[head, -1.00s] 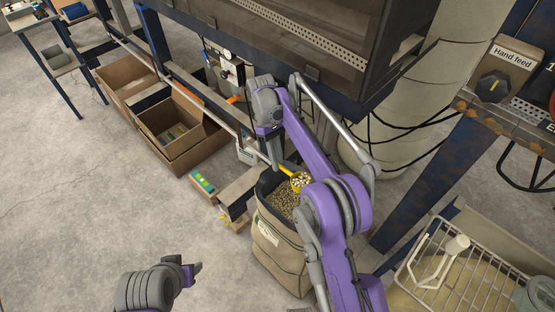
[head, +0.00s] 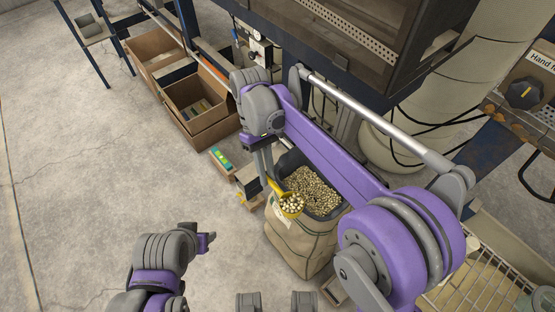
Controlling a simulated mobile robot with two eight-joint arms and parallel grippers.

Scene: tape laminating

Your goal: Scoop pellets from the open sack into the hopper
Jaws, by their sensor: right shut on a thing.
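The open sack (head: 303,247) is tan and stands on the floor right of centre, with a dark rolled rim and beige pellets (head: 318,186) inside. My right gripper (head: 267,176) points down at the left of the sack's mouth and is shut on the handle of a yellow scoop. The scoop's bowl (head: 291,206) holds pellets and appears over the sack's near-left rim; its height above the rim is hard to judge. My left gripper (head: 209,241) is left of the sack, apart from it; its jaw opening is unclear. I cannot identify the hopper for certain.
Cardboard boxes (head: 201,105) stand on the floor behind and left. A large dark-framed machine (head: 340,40) overhangs the back. A "Hand feed" panel with a knob (head: 525,92) and a wire rack (head: 470,285) are at right. The left floor is clear.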

